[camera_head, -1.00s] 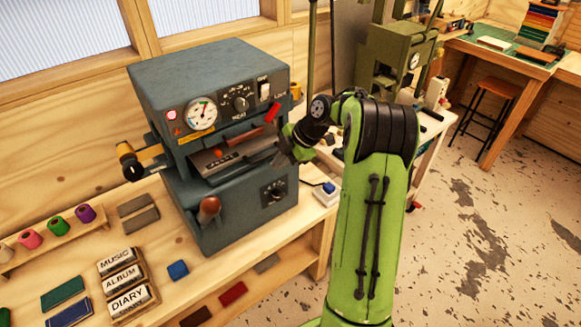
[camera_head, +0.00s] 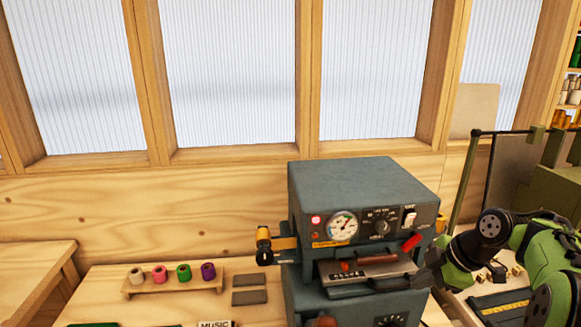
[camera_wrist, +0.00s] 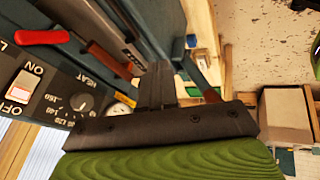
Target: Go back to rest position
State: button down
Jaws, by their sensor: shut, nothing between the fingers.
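My gripper (camera_head: 424,279) is at the right front of the blue-grey foil press (camera_head: 355,192), close to its slot and the tray with a brown handle. In the wrist view my gripper (camera_wrist: 157,72) is shut, with its dark fingers together and empty. The press face with its switch (camera_wrist: 20,88) and red lever (camera_wrist: 42,37) is to the left of the fingers there. I cannot tell whether the fingertips touch the press. My green arm comes in from the right edge of the head view.
The foil rolls, white, pink, green and purple (camera_head: 208,271), stand on a wooden rack (camera_head: 172,284) left of the press. Grey blocks (camera_head: 249,289) lie beside it. Windows and a wood wall are behind. A green machine (camera_head: 556,195) stands at the right.

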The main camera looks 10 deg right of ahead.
jog(key=s+a+r+m+h, duration=0.1)
jog(key=s+a+r+m, duration=0.25)
jog(key=a, duration=0.45)
jog(key=s+a+r+m+h, duration=0.25)
jog(key=s+a, duration=0.25)
jog(key=a, duration=0.3)
jog(key=s+a+f+m+t, duration=0.1)
jog(key=s+f+m, duration=0.3)
jog(key=s+m, duration=0.5)
jog(key=s+a, duration=0.1)
jog(key=s, duration=0.5)
jog(key=shift+m, duration=0.3)
